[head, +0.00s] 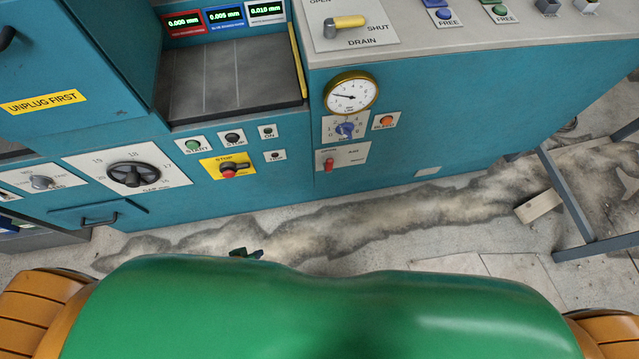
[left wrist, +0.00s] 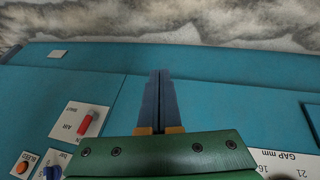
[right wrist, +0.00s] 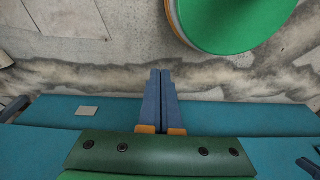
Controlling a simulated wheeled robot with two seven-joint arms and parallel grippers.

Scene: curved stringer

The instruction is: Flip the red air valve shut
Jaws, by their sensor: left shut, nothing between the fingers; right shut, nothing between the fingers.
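The red air valve (head: 328,163) is a small red handle on a white plate marked AIR, low on the teal machine front under the round gauge. It also shows in the left wrist view (left wrist: 89,122), left of my left gripper (left wrist: 160,76). That gripper's blue fingers are shut and empty, apart from the valve. In the head view only a small dark green part of what looks like my left gripper (head: 245,254) shows. My right gripper (right wrist: 161,74) is shut and empty, pointing over the floor. The small lettering beside the valve is too blurred to read surely.
The gauge (head: 351,92), blue knob (head: 345,130) and orange bleed button (head: 386,120) sit close above the valve. A red stop knob (head: 229,170) and a black dial (head: 132,174) are to the left. A grey metal frame (head: 570,190) stands at right. Stained floor lies in front.

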